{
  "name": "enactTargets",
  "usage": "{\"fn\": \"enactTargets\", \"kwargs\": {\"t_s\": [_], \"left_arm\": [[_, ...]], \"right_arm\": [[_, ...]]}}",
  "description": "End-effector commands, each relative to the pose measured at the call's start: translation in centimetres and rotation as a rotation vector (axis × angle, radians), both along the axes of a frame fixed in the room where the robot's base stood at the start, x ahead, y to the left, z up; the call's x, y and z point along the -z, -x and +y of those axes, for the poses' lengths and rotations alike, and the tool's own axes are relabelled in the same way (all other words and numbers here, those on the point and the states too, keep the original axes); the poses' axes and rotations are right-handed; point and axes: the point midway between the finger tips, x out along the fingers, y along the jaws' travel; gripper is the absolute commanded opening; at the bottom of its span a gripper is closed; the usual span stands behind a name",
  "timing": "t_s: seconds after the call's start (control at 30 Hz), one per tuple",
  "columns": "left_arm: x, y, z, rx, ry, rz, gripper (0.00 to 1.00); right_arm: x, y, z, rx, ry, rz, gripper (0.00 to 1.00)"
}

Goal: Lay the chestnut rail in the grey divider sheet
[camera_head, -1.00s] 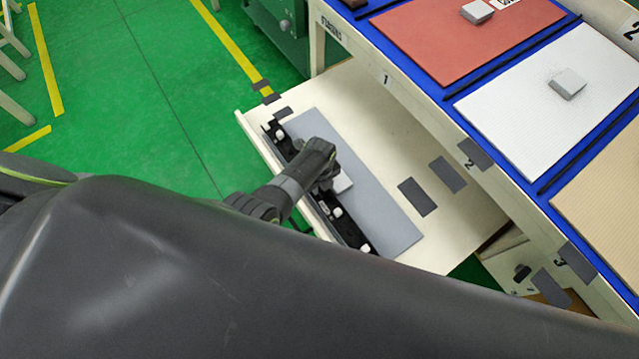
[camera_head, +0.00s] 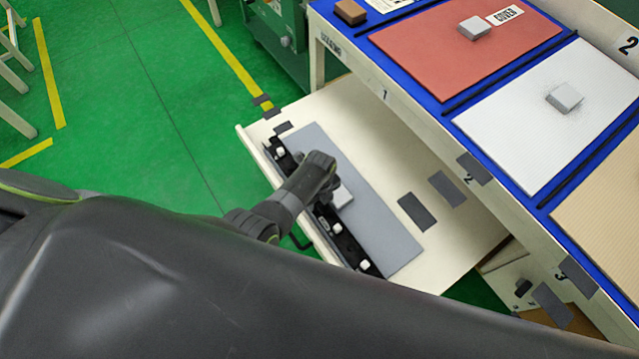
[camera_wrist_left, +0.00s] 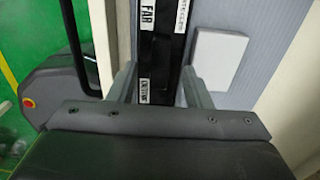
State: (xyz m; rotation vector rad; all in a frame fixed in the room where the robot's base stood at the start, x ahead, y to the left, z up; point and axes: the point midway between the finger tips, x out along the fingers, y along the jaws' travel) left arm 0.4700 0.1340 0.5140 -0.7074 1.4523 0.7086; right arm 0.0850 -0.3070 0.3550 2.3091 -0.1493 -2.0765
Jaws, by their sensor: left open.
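The grey divider sheet (camera_head: 385,225) lies in the open cream drawer, with a white block (camera_head: 341,198) on it. A long dark rail (camera_head: 345,240) with white clips lies along the sheet's left edge; it looks black, and no rail that is clearly chestnut shows. My left gripper (camera_head: 328,180) is over the rail's middle. In the left wrist view my left gripper (camera_wrist_left: 158,78) is open, its fingers on either side of the labelled dark rail (camera_wrist_left: 160,50), not closed on it. The white block (camera_wrist_left: 218,60) is just right of the right finger. My right gripper is not in view.
The blue-topped bench (camera_head: 448,98) stands right of the drawer, with a red sheet (camera_head: 430,60), a white sheet (camera_head: 510,125) and a tan sheet (camera_head: 605,215). A brown block (camera_head: 350,12) sits at its back corner. Dark patches (camera_head: 415,212) mark the drawer floor.

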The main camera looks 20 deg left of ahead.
Motion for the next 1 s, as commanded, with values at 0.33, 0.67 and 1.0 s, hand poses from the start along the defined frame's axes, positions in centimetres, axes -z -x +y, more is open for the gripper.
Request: {"fn": "enactTargets", "kwargs": {"t_s": [0.33, 0.67, 1.0], "left_arm": [[-6.6, 0.0, -0.1, -0.001, 0.002, -0.002, 0.45], [-12.9, -0.1, -0.1, 0.000, 0.002, -0.004, 0.45], [-16.4, 0.0, 0.0, 0.000, 0.001, -0.001, 0.45]], "right_arm": [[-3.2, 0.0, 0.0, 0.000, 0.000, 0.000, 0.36], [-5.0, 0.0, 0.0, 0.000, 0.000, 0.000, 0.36], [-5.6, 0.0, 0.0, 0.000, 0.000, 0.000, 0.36]]}}
